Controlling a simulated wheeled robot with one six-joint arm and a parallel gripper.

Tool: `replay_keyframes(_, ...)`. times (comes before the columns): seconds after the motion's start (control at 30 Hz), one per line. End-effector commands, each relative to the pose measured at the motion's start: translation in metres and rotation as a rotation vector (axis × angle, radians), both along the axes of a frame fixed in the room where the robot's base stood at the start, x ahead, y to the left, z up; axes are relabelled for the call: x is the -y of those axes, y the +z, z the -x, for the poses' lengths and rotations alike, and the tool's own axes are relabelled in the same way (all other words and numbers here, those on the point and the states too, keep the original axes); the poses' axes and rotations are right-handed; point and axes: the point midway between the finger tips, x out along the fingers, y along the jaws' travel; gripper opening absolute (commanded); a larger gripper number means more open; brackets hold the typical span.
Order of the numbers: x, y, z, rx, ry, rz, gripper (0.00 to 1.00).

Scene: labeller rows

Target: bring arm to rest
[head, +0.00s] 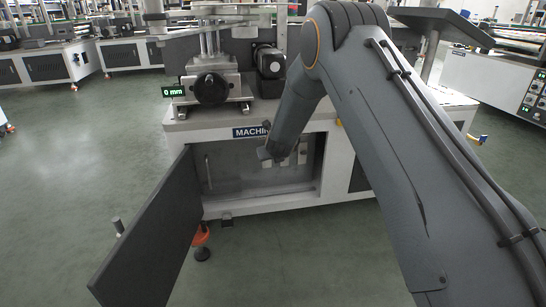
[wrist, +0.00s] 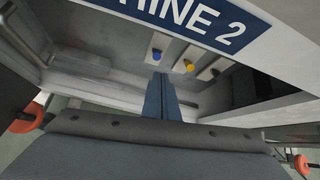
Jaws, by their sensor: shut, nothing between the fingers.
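My arm reaches across the right of the head view, bends at the top, and hangs down in front of the machine cabinet (head: 255,205). My gripper (head: 264,154) is at the cabinet's open front, below the machine label (head: 251,132). In the wrist view my gripper (wrist: 160,80) is shut with its fingers together and nothing between them. Beyond the fingertips, inside the cabinet, are a blue knob (wrist: 157,54) and a yellow knob (wrist: 189,66) on pale plates. I cannot tell how far the fingertips are from them. The label (wrist: 195,18) reads "HINE 2" there.
The dark cabinet door (head: 155,235) stands swung open at the left, toward me. A handwheel (head: 211,89) and a "0 mm" display (head: 173,91) sit on top of the machine. An orange-collared foot (head: 201,238) stands below. Green floor (head: 60,180) is clear at the left.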

Motion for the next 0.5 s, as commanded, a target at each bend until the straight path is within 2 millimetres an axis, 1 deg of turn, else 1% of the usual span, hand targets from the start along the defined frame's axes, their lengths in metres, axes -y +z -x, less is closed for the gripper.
replay_keyframes(0.17,-0.001,0.001,0.001,-0.001,0.006,0.004,0.0)
replay_keyframes(0.27,-0.01,0.01,0.01,-0.01,0.062,0.043,0.0)
replay_keyframes(0.37,-0.028,0.031,0.033,-0.028,0.199,0.14,0.0)
replay_keyframes(0.47,-0.052,0.057,0.071,-0.05,0.405,0.279,0.0)
replay_keyframes(0.5,-0.06,0.067,0.089,-0.056,0.496,0.339,0.0)
